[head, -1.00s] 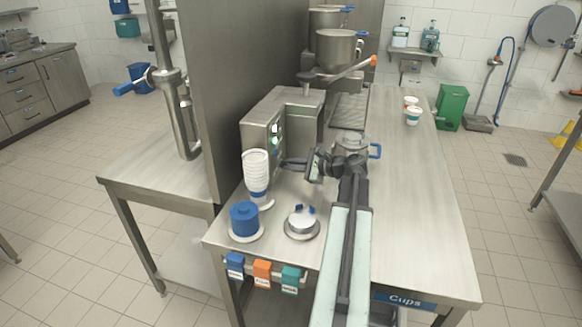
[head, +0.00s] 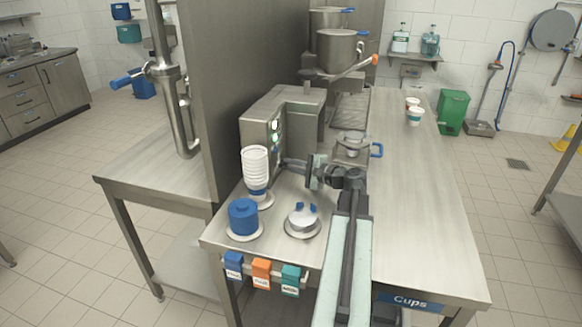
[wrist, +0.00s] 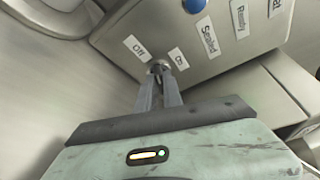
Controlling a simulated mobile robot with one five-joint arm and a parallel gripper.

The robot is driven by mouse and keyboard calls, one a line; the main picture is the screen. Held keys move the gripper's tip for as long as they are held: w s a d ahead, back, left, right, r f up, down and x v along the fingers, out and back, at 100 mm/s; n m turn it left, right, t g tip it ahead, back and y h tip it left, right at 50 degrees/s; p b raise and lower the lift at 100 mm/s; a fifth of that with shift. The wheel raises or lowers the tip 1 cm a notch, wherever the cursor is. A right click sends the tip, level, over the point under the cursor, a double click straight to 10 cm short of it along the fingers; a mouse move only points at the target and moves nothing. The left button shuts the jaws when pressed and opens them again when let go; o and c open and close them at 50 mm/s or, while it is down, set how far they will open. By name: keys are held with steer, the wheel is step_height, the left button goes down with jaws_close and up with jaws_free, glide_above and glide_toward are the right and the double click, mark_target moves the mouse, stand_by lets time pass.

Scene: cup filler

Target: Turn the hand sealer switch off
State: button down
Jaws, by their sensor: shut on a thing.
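The sealer (head: 283,125) is a grey metal box on the table, with lit white and green spots on its front. In the wrist view its front panel (wrist: 215,62) carries the labels Off, On, Sealed and Ready, and a blue round button. The small metal switch (wrist: 157,66) is at the panel's lower edge, by the Off and On labels. My gripper (wrist: 159,82) is shut on the switch. My fingers partly hide it, so I cannot tell which way it is set. In the head view my gripper (head: 286,163) reaches left to the panel's lower front.
A stack of white cups (head: 255,168) stands close left of my gripper. A blue cylinder (head: 243,217) and a round metal piece (head: 302,221) stand in front. A metal fixture with a blue handle (head: 377,150) is behind my wrist. The table's right side is mostly clear.

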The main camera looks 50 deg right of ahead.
steer(key=c, duration=1.5)
jaws_free()
